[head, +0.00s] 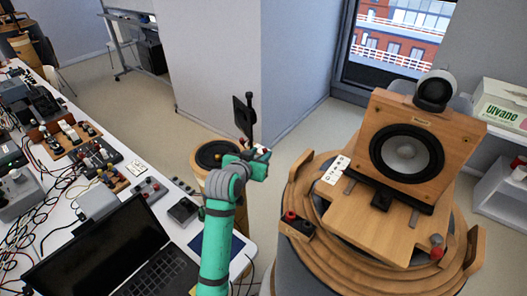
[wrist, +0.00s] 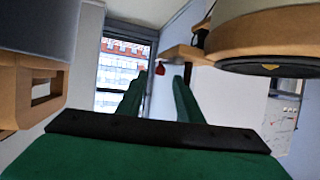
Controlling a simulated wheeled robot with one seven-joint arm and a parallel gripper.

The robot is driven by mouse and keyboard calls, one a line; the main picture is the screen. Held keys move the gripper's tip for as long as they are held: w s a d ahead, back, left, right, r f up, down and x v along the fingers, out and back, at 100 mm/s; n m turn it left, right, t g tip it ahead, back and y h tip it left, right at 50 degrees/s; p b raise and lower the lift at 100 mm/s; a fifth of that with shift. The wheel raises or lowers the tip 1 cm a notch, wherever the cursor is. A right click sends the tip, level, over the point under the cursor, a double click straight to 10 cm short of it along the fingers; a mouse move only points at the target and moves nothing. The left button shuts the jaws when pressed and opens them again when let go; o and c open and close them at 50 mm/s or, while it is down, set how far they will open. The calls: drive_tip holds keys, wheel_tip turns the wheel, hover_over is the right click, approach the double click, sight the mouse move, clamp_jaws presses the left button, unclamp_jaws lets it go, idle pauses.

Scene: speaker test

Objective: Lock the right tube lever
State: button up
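A wooden speaker box (head: 407,150) with a round grey cone stands tilted back on a board over a round, stepped wooden tube rim (head: 335,268). At the rim's right, beside the board, is a small red-and-grey knobbed lever (head: 437,246). A second lever with a red knob (head: 290,216) sits on the rim's left side. In the wrist view, my gripper (wrist: 159,77) has two green fingers apart, with nothing between them. In the head view, my teal arm's end is raised left of the rig, clear of both levers; its fingers are hard to make out.
A table with an open laptop (head: 115,250), cables and several devices fills the left. A round wooden stand (head: 212,154) is behind my arm. A white box (head: 503,104) is on the far right. In the wrist view, a small red part (wrist: 160,68) hangs under wood.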

sight(264, 151)
drive_tip(key=shift+x, duration=1.8)
drive_tip(key=shift+c, duration=0.6)
clamp_jaws()
